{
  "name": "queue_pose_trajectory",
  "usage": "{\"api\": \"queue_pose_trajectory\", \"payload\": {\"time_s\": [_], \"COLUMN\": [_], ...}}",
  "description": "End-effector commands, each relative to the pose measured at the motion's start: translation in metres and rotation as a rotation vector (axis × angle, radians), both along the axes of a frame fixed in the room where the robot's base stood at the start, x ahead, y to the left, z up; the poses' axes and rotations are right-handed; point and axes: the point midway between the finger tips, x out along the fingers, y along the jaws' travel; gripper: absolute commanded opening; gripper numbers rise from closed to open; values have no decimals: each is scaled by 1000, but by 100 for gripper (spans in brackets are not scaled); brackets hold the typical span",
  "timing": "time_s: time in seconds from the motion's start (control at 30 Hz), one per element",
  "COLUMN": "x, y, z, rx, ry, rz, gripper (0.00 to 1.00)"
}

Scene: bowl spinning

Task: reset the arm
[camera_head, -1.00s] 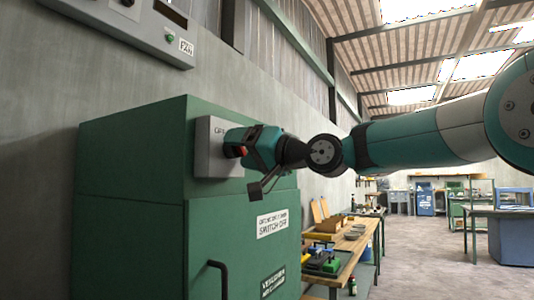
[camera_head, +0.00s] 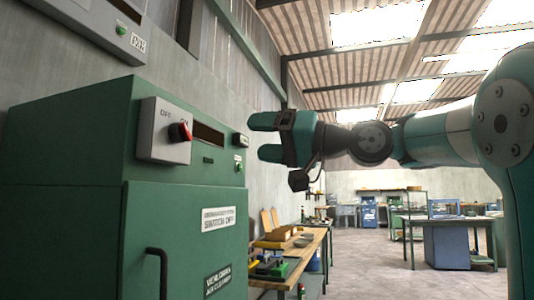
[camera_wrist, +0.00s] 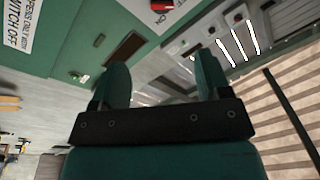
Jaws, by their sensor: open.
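My gripper (camera_head: 266,137) is open and empty, its two teal fingers pointing left in the head view. It hangs in the air to the right of the green cabinet (camera_head: 70,180), clear of it. The grey switch box (camera_head: 150,143) on the cabinet carries a red knob (camera_head: 180,132) and OFF and ON lettering. The knob is turned toward the ON side. In the wrist view both fingers (camera_wrist: 160,85) stand apart with nothing between them, and part of a red thing shows at the top edge.
A wall panel (camera_head: 85,25) hangs at the upper left. A wooden workbench (camera_head: 310,245) with tools and boxes stands behind the cabinet. A blue-sided table (camera_head: 445,240) stands farther right. The air around my gripper and the floor (camera_head: 370,275) look free.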

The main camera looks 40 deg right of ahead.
Motion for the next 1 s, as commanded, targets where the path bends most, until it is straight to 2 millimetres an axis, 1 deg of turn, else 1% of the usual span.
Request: {"api": "queue_pose_trajectory", "payload": {"time_s": [0.03,0.63,0.73,0.77,0.87,0.9,0.97,1.0], "x": [-1,-2,1,4,15,18,18,13], "y": [-1,-1,5,9,34,48,73,89], "z": [-2,0,-9,-15,-54,-77,-118,-146], "rx": [-2,-2,-12,-19,-76,-114,-187,-246], "ry": [0,2,23,39,132,185,281,344], "rz": [-2,-1,5,7,30,47,82,111], "gripper": [70,70,70,70,70,70,70,70]}}
